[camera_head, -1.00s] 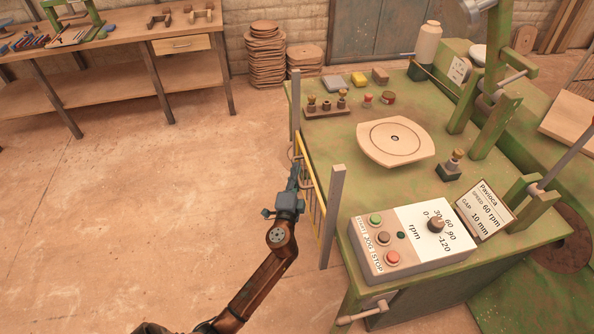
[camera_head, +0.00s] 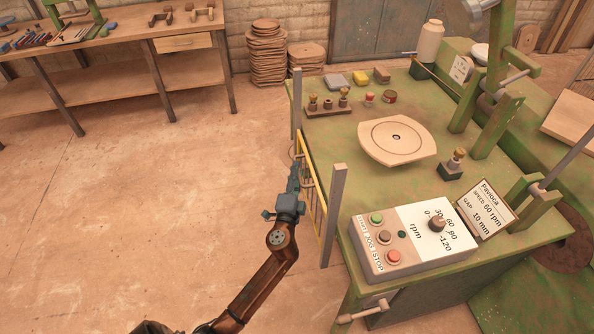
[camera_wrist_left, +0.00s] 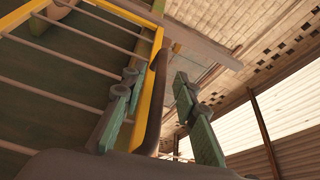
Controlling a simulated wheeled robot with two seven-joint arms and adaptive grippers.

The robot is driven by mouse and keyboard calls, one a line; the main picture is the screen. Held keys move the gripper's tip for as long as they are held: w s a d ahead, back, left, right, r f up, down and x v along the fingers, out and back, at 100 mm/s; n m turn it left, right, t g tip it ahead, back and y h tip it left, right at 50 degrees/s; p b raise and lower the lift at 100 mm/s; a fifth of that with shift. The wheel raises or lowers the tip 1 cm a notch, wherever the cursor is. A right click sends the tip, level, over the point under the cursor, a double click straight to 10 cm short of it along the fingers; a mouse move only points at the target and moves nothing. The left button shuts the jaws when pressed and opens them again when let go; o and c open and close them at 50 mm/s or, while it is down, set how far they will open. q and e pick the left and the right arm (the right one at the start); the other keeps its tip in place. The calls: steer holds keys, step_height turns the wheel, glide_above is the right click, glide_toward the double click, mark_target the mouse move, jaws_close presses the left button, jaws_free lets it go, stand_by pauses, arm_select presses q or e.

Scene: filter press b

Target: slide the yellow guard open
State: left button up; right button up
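The yellow guard (camera_head: 317,201), a yellow frame with thin bars, stands along the left side of the green machine table between two grey posts. In the left wrist view the yellow frame (camera_wrist_left: 150,84) and its pale bars fill the left side. A dark curved handle (camera_wrist_left: 154,100) runs beside the frame's edge. My left gripper (camera_head: 294,172) is at the guard's outer side. In the wrist view its fingers (camera_wrist_left: 156,80) are apart, with the handle between them, nearer the left finger. Whether a finger touches the handle I cannot tell. My right gripper is not in view.
The near grey post (camera_head: 333,217) stands close to my left gripper. A control box (camera_head: 385,262), a round pale disc plate (camera_head: 397,142) and small parts sit on the green table (camera_head: 325,150). Open floor (camera_head: 150,200) lies to the left. A wooden workbench (camera_head: 110,50) stands behind.

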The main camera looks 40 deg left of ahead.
arm_select(q)
steer(key=v, duration=1.1)
steer(key=shift+w, duration=0.1)
